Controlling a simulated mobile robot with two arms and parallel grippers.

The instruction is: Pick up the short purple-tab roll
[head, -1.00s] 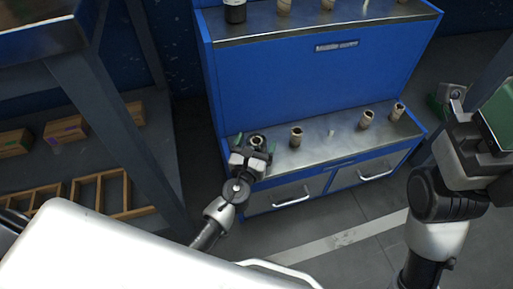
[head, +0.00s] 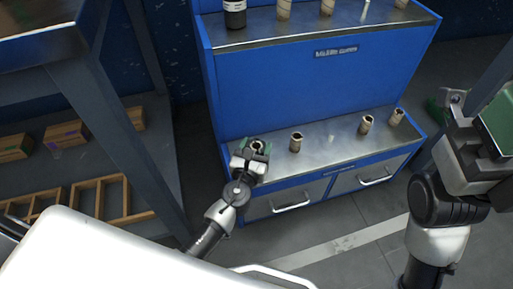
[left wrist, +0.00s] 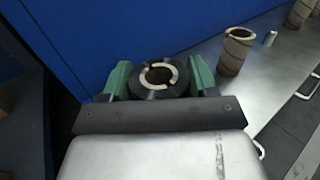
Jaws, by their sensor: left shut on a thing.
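My left gripper (head: 257,148) is at the left end of the blue cabinet's lower shelf. In the left wrist view, its green fingers stand on both sides of a short dark roll (left wrist: 160,78) with a pale, hollow core, and they are shut on it. The roll is upright, and its open top also shows in the head view. No purple tab can be made out on it, and its lower part is hidden by the gripper. My right gripper (head: 468,112) is at the right edge of the head view; whether it is open is unclear.
The lower metal shelf (head: 330,147) also bears several upright tan rolls, the nearest (head: 296,142) to the right of my left gripper. More rolls and a dark bottle (head: 235,15) stand on the upper shelf. A rack with wooden boxes (head: 65,134), one purple-labelled, is at left.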

